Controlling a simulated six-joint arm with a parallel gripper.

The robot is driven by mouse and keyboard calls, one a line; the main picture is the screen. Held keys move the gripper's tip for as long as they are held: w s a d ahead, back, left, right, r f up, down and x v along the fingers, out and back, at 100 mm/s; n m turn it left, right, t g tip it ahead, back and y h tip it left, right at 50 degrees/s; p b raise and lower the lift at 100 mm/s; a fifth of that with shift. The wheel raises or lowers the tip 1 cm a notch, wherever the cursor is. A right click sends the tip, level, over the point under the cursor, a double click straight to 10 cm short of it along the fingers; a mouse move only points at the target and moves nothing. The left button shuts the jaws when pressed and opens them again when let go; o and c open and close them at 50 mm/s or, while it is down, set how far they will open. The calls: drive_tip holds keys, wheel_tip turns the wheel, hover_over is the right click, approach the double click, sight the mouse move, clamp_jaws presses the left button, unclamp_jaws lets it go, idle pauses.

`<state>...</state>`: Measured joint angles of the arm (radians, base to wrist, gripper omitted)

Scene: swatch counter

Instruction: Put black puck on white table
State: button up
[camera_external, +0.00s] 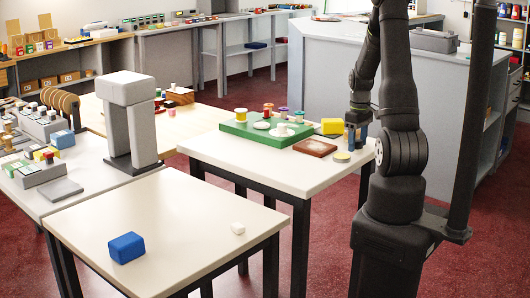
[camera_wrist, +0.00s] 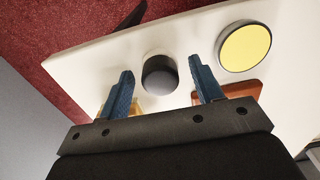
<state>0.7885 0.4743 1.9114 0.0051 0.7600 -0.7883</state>
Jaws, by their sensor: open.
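The black puck (camera_wrist: 160,76) is a short dark cylinder with a greyer top. In the wrist view it stands on a cream-white tabletop (camera_wrist: 100,66), between the lines of my two blue fingers. My gripper (camera_wrist: 161,68) is open and empty, with a finger to each side of the puck and no visible contact. In the external view my gripper (camera_external: 352,137) points down over the right part of the middle white table (camera_external: 245,165); I cannot make out the puck there. A second white-topped table (camera_external: 170,240) stands at the front.
A yellow-topped disc (camera_wrist: 246,47) lies close to the puck. A brown tray (camera_external: 315,147), a yellow block (camera_external: 332,126) and a green board (camera_external: 240,131) with several small items are on the middle table.

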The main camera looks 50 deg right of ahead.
sight(357, 140)
wheel_tip(357, 140, up, 12)
drive_tip(key=shift+f, duration=0.15)
idle(0.4)
wheel_tip(357, 140, down, 12)
drive_tip(key=shift+f, duration=0.1)
drive_tip(key=shift+r, duration=1.9)
